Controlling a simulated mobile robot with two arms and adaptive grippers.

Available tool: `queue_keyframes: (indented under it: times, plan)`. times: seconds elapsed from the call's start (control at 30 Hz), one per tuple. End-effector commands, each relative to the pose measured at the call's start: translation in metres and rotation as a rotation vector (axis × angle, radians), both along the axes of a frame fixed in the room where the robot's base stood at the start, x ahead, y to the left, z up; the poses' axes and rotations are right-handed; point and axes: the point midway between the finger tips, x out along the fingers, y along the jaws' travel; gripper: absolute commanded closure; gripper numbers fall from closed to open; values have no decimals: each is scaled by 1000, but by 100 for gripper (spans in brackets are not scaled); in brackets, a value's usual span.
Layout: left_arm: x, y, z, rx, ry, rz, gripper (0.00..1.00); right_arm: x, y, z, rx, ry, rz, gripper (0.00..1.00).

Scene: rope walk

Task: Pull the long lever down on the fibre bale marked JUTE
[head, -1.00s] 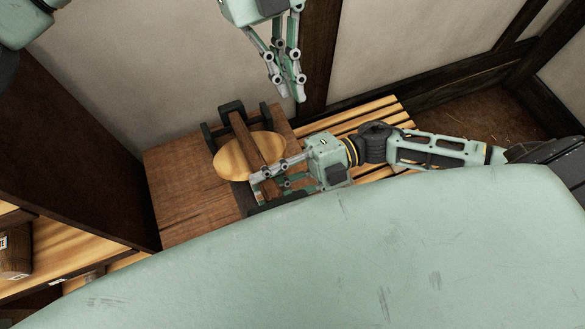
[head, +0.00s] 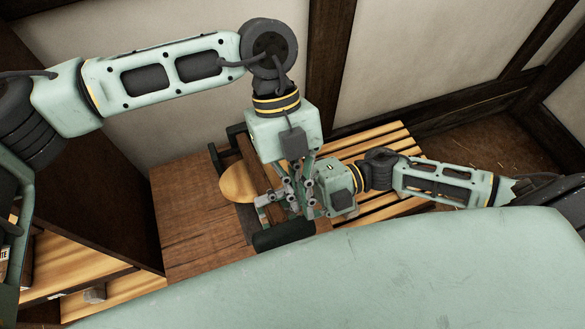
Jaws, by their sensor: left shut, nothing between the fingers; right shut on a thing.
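A dark frame (head: 215,158) with a pale round wooden disc (head: 236,183) stands on a brown wooden table (head: 185,215). A long brown wooden bar (head: 247,158) crosses the disc; I take it for the lever. My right gripper (head: 268,203) comes in from the right and is shut at the bar's near end, largely covered by my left gripper. My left gripper (head: 295,208) reaches down from above, shut and empty, close beside the right one; I cannot tell whether they touch. A dark cylinder (head: 283,234) lies just in front. No JUTE marking is readable.
A slatted wooden bench (head: 385,142) extends to the right of the table. A dark wooden panel (head: 110,205) and shelves (head: 75,262) stand at the left. The plaster wall (head: 405,60) with dark posts is close behind. My own pale green body fills the lower front.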

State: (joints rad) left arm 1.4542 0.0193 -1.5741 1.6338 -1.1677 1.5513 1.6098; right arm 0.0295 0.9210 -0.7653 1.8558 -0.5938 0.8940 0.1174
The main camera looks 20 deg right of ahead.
Motion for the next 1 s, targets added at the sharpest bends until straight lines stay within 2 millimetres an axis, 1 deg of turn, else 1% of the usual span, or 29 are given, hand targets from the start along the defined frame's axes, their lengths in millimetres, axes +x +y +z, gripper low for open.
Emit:
queue_keyframes:
  times: [0.13,0.47,0.57,0.7,0.97,1.0]
  plan:
    - [-4,0,-6,-1,1,0,100,0,-1,-1,-2,1,-1,100]
    - [-4,0,-7,-1,0,0,100,0,0,-1,-1,1,0,100]
    - [-10,0,-13,1,1,-2,100,0,0,-1,-1,1,0,100]
    - [-22,1,-27,3,2,-3,100,1,0,1,3,4,-2,100]
    - [-25,2,-29,6,5,-9,100,4,1,6,9,-3,-3,100]
    - [-25,2,-29,7,5,-10,100,3,1,6,9,-3,-2,69]
